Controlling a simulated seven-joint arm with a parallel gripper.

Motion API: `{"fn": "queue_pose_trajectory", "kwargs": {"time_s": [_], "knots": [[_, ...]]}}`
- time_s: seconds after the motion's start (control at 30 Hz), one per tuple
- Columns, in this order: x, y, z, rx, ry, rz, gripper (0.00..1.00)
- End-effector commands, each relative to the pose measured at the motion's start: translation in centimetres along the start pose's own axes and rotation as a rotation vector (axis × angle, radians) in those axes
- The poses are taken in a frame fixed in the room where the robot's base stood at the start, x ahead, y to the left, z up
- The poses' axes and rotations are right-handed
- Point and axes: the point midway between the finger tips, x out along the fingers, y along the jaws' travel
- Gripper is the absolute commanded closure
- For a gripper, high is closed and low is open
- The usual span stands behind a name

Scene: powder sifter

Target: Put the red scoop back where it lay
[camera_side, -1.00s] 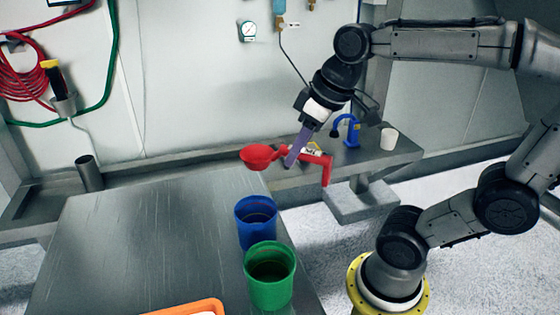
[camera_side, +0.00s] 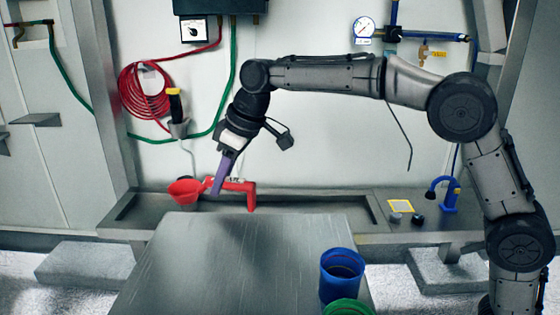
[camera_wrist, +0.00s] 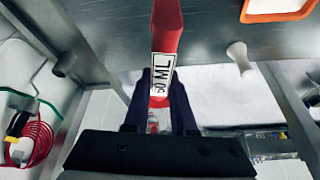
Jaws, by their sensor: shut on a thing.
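The red scoop (camera_side: 239,185) is in the air in the side view, near the far left edge of the steel table (camera_side: 225,265), with its bowl (camera_side: 185,189) to the left and its handle bent down at the right. My gripper (camera_side: 217,188) is shut on the scoop's handle, with its purple fingers coming down from above. In the wrist view the red handle (camera_wrist: 167,25) with a "50 ML" label runs up from between the dark fingers (camera_wrist: 160,105); the bowl is not visible there. I cannot tell how high the scoop hangs.
A blue cup (camera_side: 342,277) and a green cup (camera_side: 348,307), cut off by the frame, are at the table's near right. A grey bench (camera_side: 290,206) runs behind, with a blue fixture (camera_side: 446,193). An orange-rimmed tray (camera_wrist: 275,15) shows in the wrist view. The table's middle is clear.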

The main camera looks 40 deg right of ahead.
Motion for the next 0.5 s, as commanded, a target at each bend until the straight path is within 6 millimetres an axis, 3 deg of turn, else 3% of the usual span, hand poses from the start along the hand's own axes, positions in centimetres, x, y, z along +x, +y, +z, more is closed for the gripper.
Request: {"fn": "queue_pose_trajectory", "kwargs": {"time_s": [0.03,0.2,0.4,0.5], "knots": [[2.0,-1.2,-1.1,-0.028,-0.004,-0.014,1.0],[7.9,-5.2,-3.3,-0.106,-0.005,-0.047,1.0],[13.3,-9.1,-3.2,-0.171,-0.004,-0.074,1.0],[14.8,-10.3,-2.6,-0.189,-0.002,-0.082,1.0]]}}
